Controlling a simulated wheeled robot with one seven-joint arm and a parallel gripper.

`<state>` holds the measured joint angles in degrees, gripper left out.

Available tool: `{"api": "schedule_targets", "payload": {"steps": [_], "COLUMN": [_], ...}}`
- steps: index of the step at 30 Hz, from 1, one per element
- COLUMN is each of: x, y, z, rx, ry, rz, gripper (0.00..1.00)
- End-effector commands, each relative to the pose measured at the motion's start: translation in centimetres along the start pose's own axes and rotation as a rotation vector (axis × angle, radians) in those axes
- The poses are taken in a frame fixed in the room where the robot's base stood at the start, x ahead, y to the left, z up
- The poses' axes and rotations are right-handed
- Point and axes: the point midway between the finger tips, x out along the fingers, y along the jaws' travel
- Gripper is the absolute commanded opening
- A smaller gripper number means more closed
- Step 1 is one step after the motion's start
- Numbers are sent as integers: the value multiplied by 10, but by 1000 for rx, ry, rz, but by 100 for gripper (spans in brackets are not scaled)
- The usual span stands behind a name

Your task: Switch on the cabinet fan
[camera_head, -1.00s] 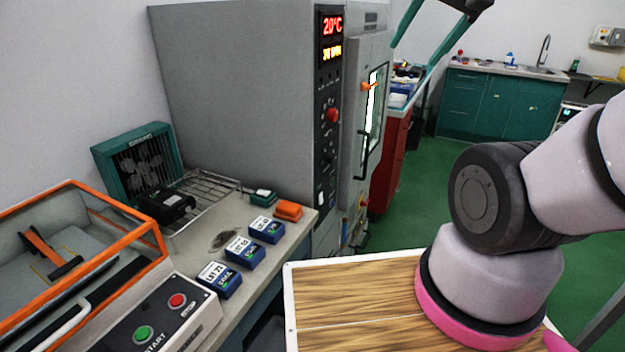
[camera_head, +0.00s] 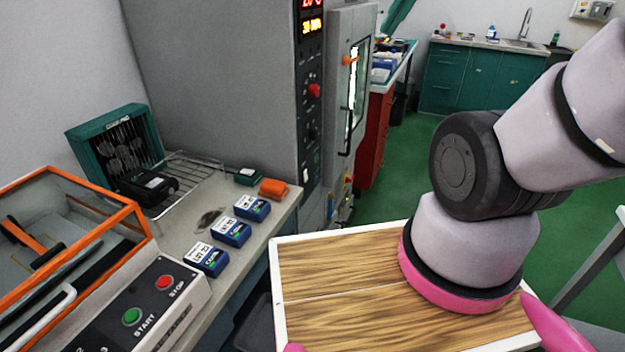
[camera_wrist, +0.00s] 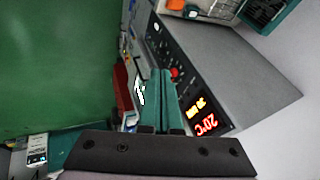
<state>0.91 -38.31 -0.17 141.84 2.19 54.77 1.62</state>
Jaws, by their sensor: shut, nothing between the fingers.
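The tall grey cabinet (camera_head: 215,85) stands at the back wall. Its black front panel (camera_head: 309,110) carries lit red and yellow displays, a red knob (camera_head: 314,90), a dark knob below it and a small white switch (camera_head: 305,175) low down. Fan lettering is too small to read, and I cannot tell the switch's position. In the wrist view the panel shows with its display (camera_wrist: 205,124) and red knob (camera_wrist: 175,72). My gripper (camera_head: 384,31) has teal fingers together and empty, partly in at the top of the head view, apart from the panel. It also shows in the wrist view (camera_wrist: 156,73).
A teal-framed bench fan (camera_head: 115,145), a wire rack (camera_head: 195,170), blue boxes (camera_head: 230,232) and an orange-edged case (camera_head: 75,225) occupy the left bench. The cabinet door (camera_head: 345,90) has a dark handle. A wooden-topped surface (camera_head: 340,265) is in front. Green floor is open at right.

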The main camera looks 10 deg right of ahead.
Motion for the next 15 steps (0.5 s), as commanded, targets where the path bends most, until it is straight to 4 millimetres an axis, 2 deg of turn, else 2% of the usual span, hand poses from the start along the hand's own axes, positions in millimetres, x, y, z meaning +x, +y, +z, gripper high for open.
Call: {"api": "schedule_targets", "payload": {"steps": [15], "x": [87], "y": [-12], "z": [-15], "rx": [561], "ry": [-414], "rz": [48], "gripper": [0]}}
